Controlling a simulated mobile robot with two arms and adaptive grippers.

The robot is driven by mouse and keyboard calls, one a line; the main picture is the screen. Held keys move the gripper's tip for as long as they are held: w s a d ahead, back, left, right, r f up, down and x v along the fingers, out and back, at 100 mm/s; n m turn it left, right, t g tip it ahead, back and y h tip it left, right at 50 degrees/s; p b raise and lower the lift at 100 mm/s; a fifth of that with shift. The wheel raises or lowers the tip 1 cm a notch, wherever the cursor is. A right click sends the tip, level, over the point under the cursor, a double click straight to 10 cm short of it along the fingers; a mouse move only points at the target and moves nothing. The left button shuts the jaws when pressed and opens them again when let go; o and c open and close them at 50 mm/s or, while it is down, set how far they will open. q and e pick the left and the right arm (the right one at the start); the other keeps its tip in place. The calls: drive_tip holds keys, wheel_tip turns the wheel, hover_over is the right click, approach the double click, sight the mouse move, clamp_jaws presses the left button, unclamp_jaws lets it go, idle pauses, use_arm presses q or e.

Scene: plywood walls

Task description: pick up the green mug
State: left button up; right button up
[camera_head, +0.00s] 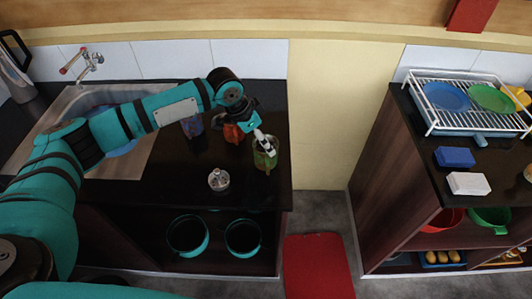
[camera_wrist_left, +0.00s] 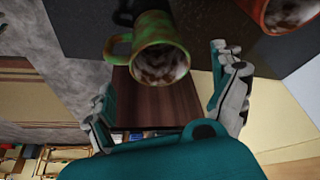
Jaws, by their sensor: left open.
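The green mug (camera_head: 267,160) stands near the right end of the dark counter in the head view, partly covered by my left gripper (camera_head: 264,142). In the left wrist view, the green mug (camera_wrist_left: 160,48) shows brownish patches and a dark speckled inside, with its handle toward the left. My left gripper (camera_wrist_left: 163,76) is open, its fingers apart on either side below the mug in that picture. The mug lies beyond the fingertips, and no contact shows. My right gripper is not in view.
An orange-red mug (camera_head: 232,132) stands just left of the green mug and shows in the wrist view (camera_wrist_left: 288,12). A small metallic item (camera_head: 219,180) stands on the counter nearer the front. The sink (camera_head: 75,105) is at left. A red stool (camera_head: 318,266) stands below.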

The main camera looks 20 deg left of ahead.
use_arm(q)
drive_tip(key=x, duration=0.3)
drive_tip(key=p+x, duration=0.2)
drive_tip(key=x, duration=0.2)
drive_tip(key=shift+f+p, duration=0.3)
drive_tip(key=shift+p, duration=0.05)
drive_tip(key=shift+w+f, duration=0.1)
drive_tip(key=shift+f, duration=0.2)
drive_tip(key=c, duration=1.2)
drive_tip(key=shift+r, duration=0.1)
drive_tip(key=shift+c, duration=0.9)
